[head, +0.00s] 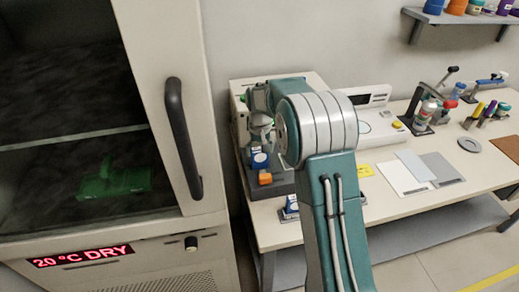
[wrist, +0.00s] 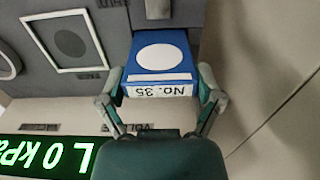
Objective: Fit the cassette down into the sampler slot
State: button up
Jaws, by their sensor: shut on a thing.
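The blue cassette (wrist: 160,52), with a white disc and a "No. 35" label, is in the wrist view between the two fingers of my gripper (wrist: 161,84). The fingers are shut on its sides near the label end. In the head view the cassette (head: 260,160) shows small and blue below my gripper (head: 261,138), at the sampler on the bench's left end. My arm hides part of the sampler.
A drying cabinet (head: 180,60) stands left of the bench. A white instrument (head: 375,125), flat plates (head: 405,175) and bottles are right.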

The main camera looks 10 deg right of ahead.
aim_at(260, 167)
jog(key=shift+f, duration=1.85)
jog(key=o, duration=1)
notch_tip(260, 167, up, 12)
jog(key=shift+f, duration=0.1)
